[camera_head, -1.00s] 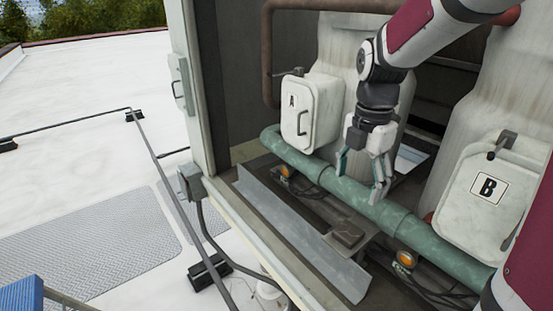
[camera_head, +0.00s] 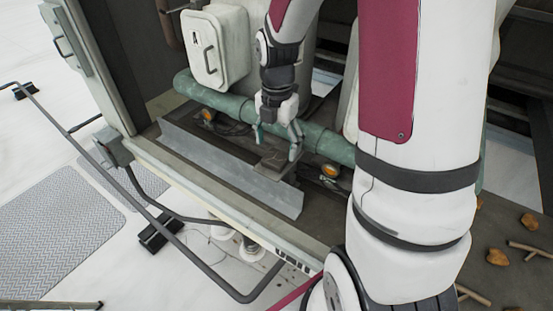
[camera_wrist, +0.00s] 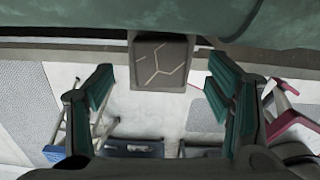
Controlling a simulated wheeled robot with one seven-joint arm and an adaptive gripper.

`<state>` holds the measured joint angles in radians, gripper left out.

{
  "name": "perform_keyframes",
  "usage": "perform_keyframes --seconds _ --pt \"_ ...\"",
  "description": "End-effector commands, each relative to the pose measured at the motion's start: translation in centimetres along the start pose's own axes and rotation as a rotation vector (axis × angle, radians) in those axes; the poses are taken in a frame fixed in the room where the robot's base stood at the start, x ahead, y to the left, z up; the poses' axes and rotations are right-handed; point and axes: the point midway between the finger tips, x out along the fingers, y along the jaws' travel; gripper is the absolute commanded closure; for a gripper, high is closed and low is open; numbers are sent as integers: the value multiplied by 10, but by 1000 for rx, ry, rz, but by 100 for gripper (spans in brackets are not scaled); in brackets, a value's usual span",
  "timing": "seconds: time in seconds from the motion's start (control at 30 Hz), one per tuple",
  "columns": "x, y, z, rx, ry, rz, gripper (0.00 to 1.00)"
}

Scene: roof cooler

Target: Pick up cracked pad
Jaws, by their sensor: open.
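The cracked pad (camera_wrist: 160,62) is a dark square block with pale branching crack lines on its face. In the wrist view it is at the top middle, between and beyond the open fingers of my gripper (camera_wrist: 163,88). In the head view the pad (camera_head: 274,170) is a dark flat piece by the angled metal rail, just below my gripper (camera_head: 277,143). My gripper points down, open and empty, with teal finger pads. The fingers partly overlap the pad in the head view, and I cannot tell whether they touch it.
A green pipe (camera_head: 330,142) runs close behind my gripper and fills the top of the wrist view. A grey metal rail (camera_head: 230,166) lies in front. White hatch A (camera_head: 214,48) is behind left. Rocks (camera_head: 498,257) lie at lower right.

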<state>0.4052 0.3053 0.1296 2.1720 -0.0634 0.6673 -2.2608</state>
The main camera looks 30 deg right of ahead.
Motion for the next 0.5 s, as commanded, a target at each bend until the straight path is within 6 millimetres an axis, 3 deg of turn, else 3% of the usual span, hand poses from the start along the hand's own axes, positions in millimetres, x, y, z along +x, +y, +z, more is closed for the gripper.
perform_keyframes --seconds 0.2,0.5 --pt "28 -1 -2 0 3 0 27" --pt "32 0 -2 0 1 2 27"
